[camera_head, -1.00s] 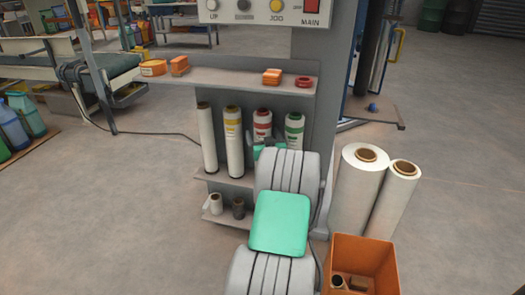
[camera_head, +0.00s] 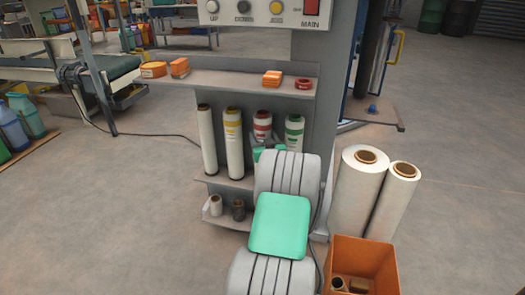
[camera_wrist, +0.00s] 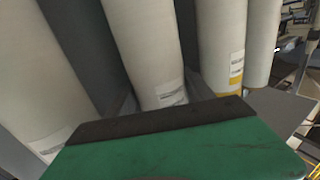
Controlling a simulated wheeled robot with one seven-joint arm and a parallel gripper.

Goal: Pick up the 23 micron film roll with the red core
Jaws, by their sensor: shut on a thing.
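The red-core film roll (camera_head: 262,125) stands upright on the rack's lower shelf, third from the left, with a red-banded label. My green gripper (camera_head: 268,151) is at its lower part, shut on it; my arm hides the roll's bottom. In the wrist view this roll appears to be the middle white one (camera_wrist: 145,45), directly beyond my gripper's dark-edged green finger (camera_wrist: 160,122). The other finger is hidden there. The micron print is too small to read.
A yellow-banded roll (camera_head: 233,140) and a brown-core roll (camera_head: 207,140) stand to the left, a green-banded roll (camera_head: 294,130) close on the right. A shelf (camera_head: 225,80) overhangs them. Large rolls (camera_head: 357,195) and an orange bin (camera_head: 375,255) stand right.

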